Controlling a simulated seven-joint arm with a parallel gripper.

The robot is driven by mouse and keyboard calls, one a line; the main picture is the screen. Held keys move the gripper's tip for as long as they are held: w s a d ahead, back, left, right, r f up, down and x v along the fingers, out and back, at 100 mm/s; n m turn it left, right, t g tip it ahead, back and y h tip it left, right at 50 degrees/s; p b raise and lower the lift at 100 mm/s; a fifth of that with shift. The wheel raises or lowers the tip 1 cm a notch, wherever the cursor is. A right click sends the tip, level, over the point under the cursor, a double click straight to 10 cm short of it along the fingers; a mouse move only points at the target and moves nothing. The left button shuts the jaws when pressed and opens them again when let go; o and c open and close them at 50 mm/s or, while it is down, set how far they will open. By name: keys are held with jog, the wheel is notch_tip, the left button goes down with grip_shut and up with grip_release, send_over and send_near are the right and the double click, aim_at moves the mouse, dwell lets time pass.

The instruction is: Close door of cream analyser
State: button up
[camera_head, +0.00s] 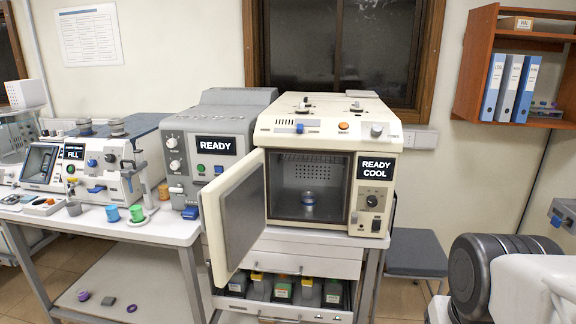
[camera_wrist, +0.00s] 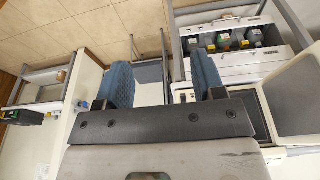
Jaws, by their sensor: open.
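The cream analyser (camera_head: 325,125) stands on a white cart, its display reading READY COOL. Its door (camera_head: 237,220) stands wide open, swung out to the left and toward the camera. A small metal cup with a blue band (camera_head: 308,199) sits inside the chamber. In the wrist view the open door (camera_wrist: 296,95) shows at the right edge, beside part of the analyser. My gripper (camera_wrist: 162,78) is open and empty, its two blue fingers spread wide. It is apart from the door, which lies to the right of the fingers in that view.
A grey machine reading READY (camera_head: 205,150) stands close left of the analyser, near the door. An open drawer of bottles (camera_head: 283,289) is below it; it also shows in the wrist view (camera_wrist: 235,42). A grey stool (camera_head: 416,252) stands right of the cart.

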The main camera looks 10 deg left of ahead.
jog(key=shift+w+a+r, duration=0.1)
jog(key=shift+w+r, duration=0.05)
jog(key=c, duration=0.4)
jog(key=w+r, duration=0.1)
jog(key=w+a+r, duration=0.1)
jog(key=shift+w, duration=0.3)
grip_shut()
jog(key=w+a+r+h, duration=0.2)
jog(key=w+a+r, duration=0.65)
jog(key=w, duration=0.35)
jog(key=m+t+h, duration=0.1)
jog(key=h, duration=0.3)
send_near(211, 182)
jog(key=x, duration=0.4)
jog(key=shift+w+a+f, duration=0.2)
jog(key=shift+w+f, duration=0.1)
jog(key=shift+w, duration=0.1)
jog(key=s+a+f+t, duration=0.1)
jog(key=s+a+f, duration=0.1)
jog(key=a, duration=1)
jog(key=shift+s+y, duration=0.3)
jog(key=shift+s, duration=0.05)
